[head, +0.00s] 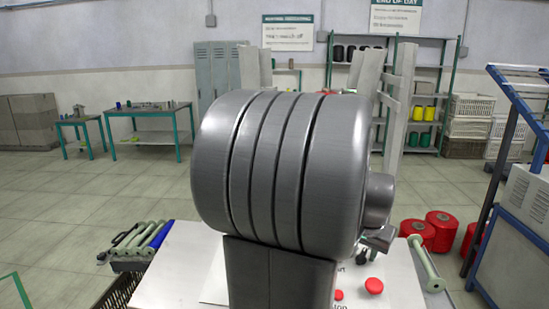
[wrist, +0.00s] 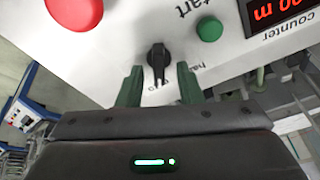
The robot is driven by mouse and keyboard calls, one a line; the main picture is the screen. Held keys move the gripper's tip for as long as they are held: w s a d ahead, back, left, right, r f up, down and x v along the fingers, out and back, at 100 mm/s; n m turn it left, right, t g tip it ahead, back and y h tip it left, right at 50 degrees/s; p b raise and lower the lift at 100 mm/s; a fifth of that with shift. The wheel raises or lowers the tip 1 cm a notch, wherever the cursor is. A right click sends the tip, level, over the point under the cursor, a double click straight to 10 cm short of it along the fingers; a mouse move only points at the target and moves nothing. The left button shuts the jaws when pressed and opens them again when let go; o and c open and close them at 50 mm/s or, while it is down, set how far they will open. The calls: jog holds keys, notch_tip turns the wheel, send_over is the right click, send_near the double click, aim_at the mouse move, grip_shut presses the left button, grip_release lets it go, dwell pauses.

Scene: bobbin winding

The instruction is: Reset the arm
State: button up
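In the wrist view, my gripper (wrist: 159,78) is open, with its two green fingers on either side of a black rotary knob (wrist: 158,60). Gaps show between the fingers and the knob. The knob sits on a white control panel (wrist: 115,45), with partly readable lettering around it. A green button (wrist: 209,27) and a red button (wrist: 75,10) are on the same panel. A counter (wrist: 280,10) with red digits is at the upper right. In the head view, a large grey ribbed body, apparently part of my arm, hides most of the panel and my fingers.
In the head view, a tray of green and blue rollers (head: 140,240) is at the left of the white machine top (head: 180,270). Red spools (head: 442,228) stand on the floor at the right, near a blue frame (head: 505,160).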

jog(key=shift+s+r+n, duration=0.1)
jog(key=shift+s+n, duration=0.05)
jog(key=shift+n, duration=0.55)
jog(key=n+y, duration=0.1)
jog(key=n, duration=0.4)
jog(key=shift+a+n, duration=0.1)
jog(key=shift+n, duration=0.2)
jog(key=shift+r+n, duration=0.15)
jog(key=shift+n, duration=0.15)
jog(key=v, duration=1.2)
jog(key=shift+s+r, duration=0.2)
jog(key=shift+s, duration=0.05)
jog(key=shift+s+f, duration=0.1)
